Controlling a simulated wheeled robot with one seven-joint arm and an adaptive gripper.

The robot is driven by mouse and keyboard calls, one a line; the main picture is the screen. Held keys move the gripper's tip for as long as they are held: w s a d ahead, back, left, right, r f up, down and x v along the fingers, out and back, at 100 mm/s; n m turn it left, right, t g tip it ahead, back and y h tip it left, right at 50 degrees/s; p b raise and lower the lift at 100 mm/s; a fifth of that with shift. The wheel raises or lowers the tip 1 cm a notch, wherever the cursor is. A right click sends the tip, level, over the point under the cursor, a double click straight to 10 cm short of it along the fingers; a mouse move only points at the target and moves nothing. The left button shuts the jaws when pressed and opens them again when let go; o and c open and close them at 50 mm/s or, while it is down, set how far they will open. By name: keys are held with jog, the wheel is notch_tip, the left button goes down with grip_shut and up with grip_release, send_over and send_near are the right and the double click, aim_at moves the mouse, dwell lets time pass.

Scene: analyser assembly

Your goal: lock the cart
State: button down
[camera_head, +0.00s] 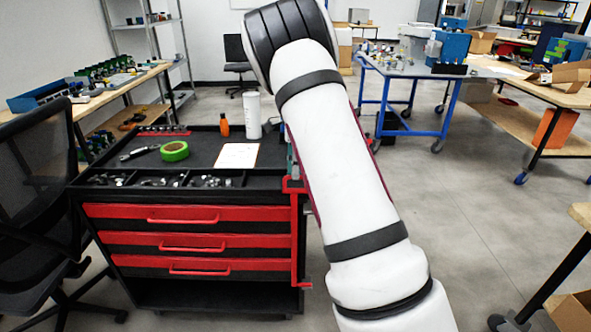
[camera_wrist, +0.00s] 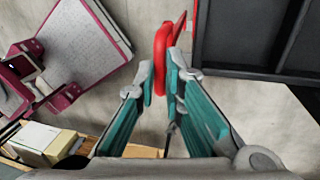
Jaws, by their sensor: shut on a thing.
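The cart (camera_head: 190,238) is black with three red drawers, all closed, and stands left of centre in the head view. A red upright bar (camera_head: 298,240) runs down its front right edge, with a red bracket at its top and a short red foot at its bottom. In the wrist view my gripper (camera_wrist: 160,82) has its two teal-lined fingers closed on a red looped handle (camera_wrist: 162,55). The handle's far end runs up beside a dark frame. In the head view my white arm hides my gripper and part of the cart's right side.
The cart top holds green tape (camera_head: 174,151), an orange bottle (camera_head: 224,125), a white cylinder (camera_head: 253,115) and a paper sheet (camera_head: 237,156). A black chair (camera_head: 35,190) stands close at left. Floor (camera_head: 460,240) right of my arm is open, with workbenches beyond.

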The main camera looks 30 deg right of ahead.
jog(key=shift+w, duration=0.1)
jog(key=c, duration=1.7)
grip_release()
jog(key=shift+r, duration=0.15)
jog(key=shift+w+d+r, duration=0.25)
jog(key=shift+w+r, duration=0.05)
jog(key=shift+r, duration=1.6)
jog(key=shift+w+d+r, duration=0.2)
jog(key=shift+w+r, duration=0.15)
jog(key=shift+r, duration=1.6)
jog(key=shift+w+d+r, duration=0.25)
jog(key=shift+w+r, duration=0.05)
jog(key=shift+r, duration=1.6)
jog(key=shift+r, duration=0.1)
